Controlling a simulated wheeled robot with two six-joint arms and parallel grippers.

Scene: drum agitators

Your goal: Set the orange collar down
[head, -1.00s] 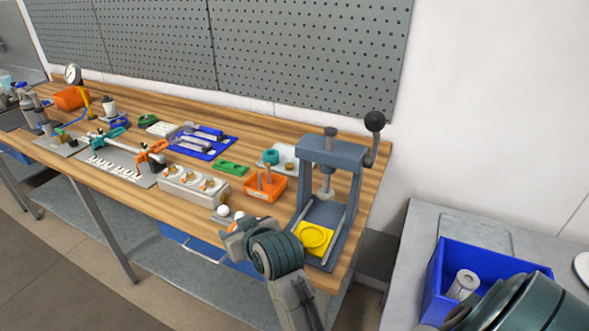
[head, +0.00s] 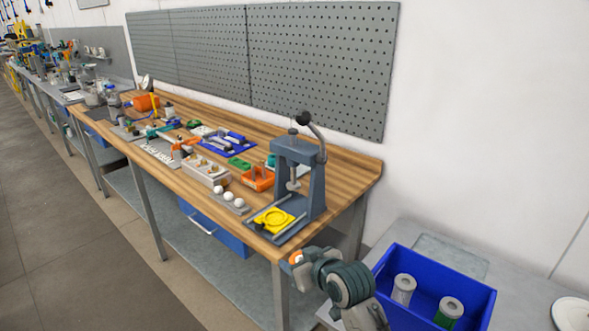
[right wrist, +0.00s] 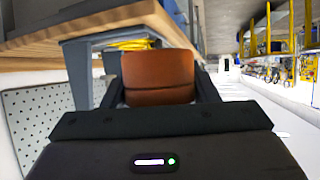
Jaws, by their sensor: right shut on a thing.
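The orange collar (right wrist: 158,72) is between the two fingers of my right gripper (right wrist: 158,95) in the right wrist view. In the head view only a small orange part of the collar (head: 296,257) shows at the tip of my right gripper (head: 300,260); the gripper's own body hides the rest. The gripper is shut on the collar, in front of the bench's near right corner. The collar looks held clear of the wooden bench top (head: 345,180). My left gripper is not in view.
A grey lever press (head: 300,175) with a yellow round-recessed plate (head: 273,219) stands at the bench's right end. Left of it are an orange tray (head: 258,184) and a holder with white balls (head: 227,196). A blue crate (head: 480,300) with two cylinders stands at right.

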